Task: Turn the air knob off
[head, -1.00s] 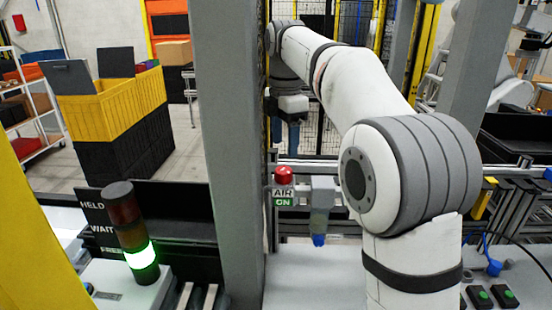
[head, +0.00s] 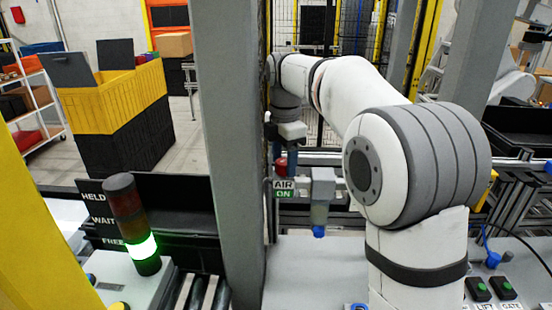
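The air knob (head: 280,166) is red and sits on top of a fitting beside the grey post, above a label (head: 285,188) that reads AIR ON. My gripper (head: 284,158) points down at the knob from above, its dark fingers apart. One finger overlaps the right side of the knob and hides part of it. The other finger is farther left, near the post. I cannot tell whether either finger touches the knob.
A thick grey post (head: 232,150) stands just left of the knob. A grey valve body with a blue-tipped bowl (head: 321,200) hangs to its right. A signal tower (head: 131,222) glows green at the lower left.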

